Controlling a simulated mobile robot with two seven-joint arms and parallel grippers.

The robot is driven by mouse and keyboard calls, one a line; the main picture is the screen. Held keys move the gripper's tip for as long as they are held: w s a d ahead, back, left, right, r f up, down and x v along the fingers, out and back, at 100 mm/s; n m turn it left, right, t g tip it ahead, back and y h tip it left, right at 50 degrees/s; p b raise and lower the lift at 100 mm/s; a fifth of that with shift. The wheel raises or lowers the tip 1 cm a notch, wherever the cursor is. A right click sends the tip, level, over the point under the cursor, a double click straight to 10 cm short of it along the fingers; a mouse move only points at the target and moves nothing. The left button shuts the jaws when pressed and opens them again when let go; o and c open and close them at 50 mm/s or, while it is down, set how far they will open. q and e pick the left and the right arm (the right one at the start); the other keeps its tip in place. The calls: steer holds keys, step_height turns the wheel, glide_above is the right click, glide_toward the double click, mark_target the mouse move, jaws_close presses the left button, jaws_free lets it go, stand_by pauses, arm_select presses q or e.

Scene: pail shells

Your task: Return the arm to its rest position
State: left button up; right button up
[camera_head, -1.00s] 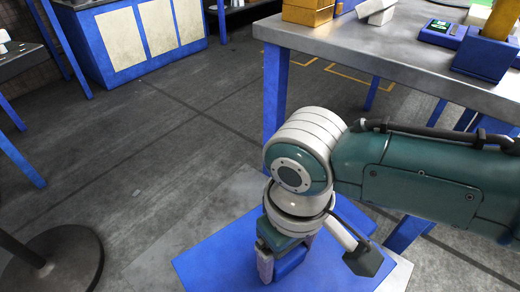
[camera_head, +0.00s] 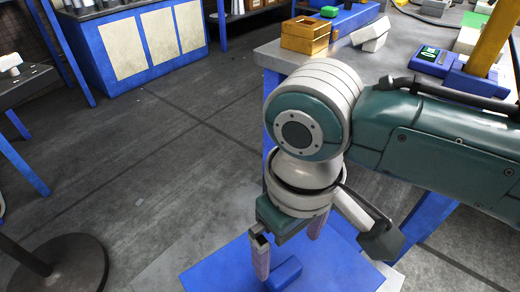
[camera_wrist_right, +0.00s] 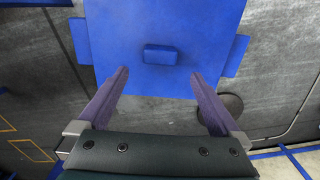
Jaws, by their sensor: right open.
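My right gripper (camera_head: 289,258) hangs from the teal and white right arm, with its fingers pointing down. It is open and empty. In the right wrist view the two purple-grey fingers of the gripper (camera_wrist_right: 158,74) stand wide apart with nothing between them. Below is a flat blue surface (camera_head: 225,272) with a small raised blue block (camera_head: 284,274). The surface (camera_wrist_right: 200,25) and block (camera_wrist_right: 160,54) also show in the wrist view, beyond the fingertips. I cannot tell whether they belong to my base. My left arm and gripper are not in view.
A grey-topped workbench (camera_head: 275,50) with blue legs stands behind the arm. It carries a yellow-brown open box (camera_head: 305,38), white blocks (camera_head: 372,34) and a blue device (camera_head: 437,60). A round dark stand base (camera_head: 65,265) is at lower left. The floor (camera_head: 150,150) between is clear.

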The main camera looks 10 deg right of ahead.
steer(key=shift+r, duration=0.25)
steer(key=s+a+r+t+y+p, duration=0.1)
steer(key=s+a+r+p, duration=0.15)
steer(key=r+p, duration=0.4)
steer(key=s+a+r+y+p, duration=0.1)
steer(key=s+r+y+p, duration=0.1)
steer(key=s+r+p, duration=0.35)
steer(key=s+d+r+m+t+h+p, duration=0.1)
steer(key=s+d+r+m+h+p, duration=0.1)
steer(key=d+r+p, duration=0.6)
steer(key=s+d+r+m+t+h+p, duration=0.1)
steer(key=s+d+r+t+p, duration=0.25)
steer(key=r, duration=0.75)
step_height(320, 180, up, 36)
steer(key=w+d+g+p, duration=0.1)
steer(key=g+p, duration=0.1)
steer(key=p, duration=3.5)
steer(key=shift+w+d, duration=0.15)
steer(key=shift+w, duration=0.05)
